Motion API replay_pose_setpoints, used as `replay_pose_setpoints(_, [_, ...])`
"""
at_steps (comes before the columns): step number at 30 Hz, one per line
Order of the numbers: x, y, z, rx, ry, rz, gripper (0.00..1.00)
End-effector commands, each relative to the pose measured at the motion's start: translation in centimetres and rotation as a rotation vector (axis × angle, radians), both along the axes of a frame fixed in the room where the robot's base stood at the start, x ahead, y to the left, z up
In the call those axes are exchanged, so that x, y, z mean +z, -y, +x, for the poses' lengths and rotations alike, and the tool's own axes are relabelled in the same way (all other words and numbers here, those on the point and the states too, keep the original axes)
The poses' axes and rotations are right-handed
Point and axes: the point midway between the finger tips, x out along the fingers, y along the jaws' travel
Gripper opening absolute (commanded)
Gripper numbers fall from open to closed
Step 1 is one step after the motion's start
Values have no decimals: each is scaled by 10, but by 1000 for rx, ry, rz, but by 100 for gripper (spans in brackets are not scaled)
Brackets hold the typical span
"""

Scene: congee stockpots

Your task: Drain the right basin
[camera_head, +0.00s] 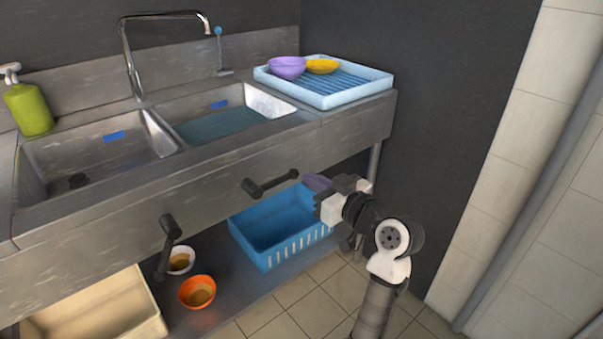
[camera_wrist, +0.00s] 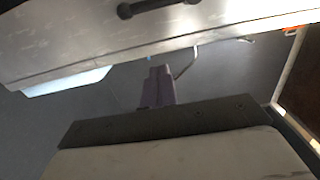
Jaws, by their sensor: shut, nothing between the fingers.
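The right basin (camera_head: 265,102) of the steel sink holds greenish-blue water. A dark lever (camera_head: 270,184) sits on the sink's front panel below it, lying nearly level. It also shows at the top of the wrist view (camera_wrist: 155,7). Another dark lever (camera_head: 168,245), below the left basin (camera_head: 95,152), hangs down. My gripper (camera_head: 312,182) is shut and empty, just right of the right lever and apart from it. Its closed fingers also show in the wrist view (camera_wrist: 158,85). The right basin's drain is hidden.
A drying tray (camera_head: 335,98) holds a purple bowl (camera_head: 287,67) and a yellow bowl (camera_head: 322,66). A blue crate (camera_head: 290,247), an orange bowl (camera_head: 197,291) and a white bowl (camera_head: 181,260) are below the sink. A faucet (camera_head: 133,70) and green bottle (camera_head: 29,110) stand behind.

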Motion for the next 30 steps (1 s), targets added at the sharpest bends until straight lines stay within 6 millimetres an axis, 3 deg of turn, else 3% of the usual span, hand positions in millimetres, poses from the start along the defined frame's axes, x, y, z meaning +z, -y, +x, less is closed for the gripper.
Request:
replay_pose_setpoints(6, [-6,10,-4,4,-14,-5,0])
replay_pose_setpoints(17, [-6,8,-2,5,-14,-4,0])
replay_pose_setpoints(23, [-6,-7,17,7,-15,-3,0])
replay_pose_setpoints(30, [-8,-38,59,8,-15,-4,0])
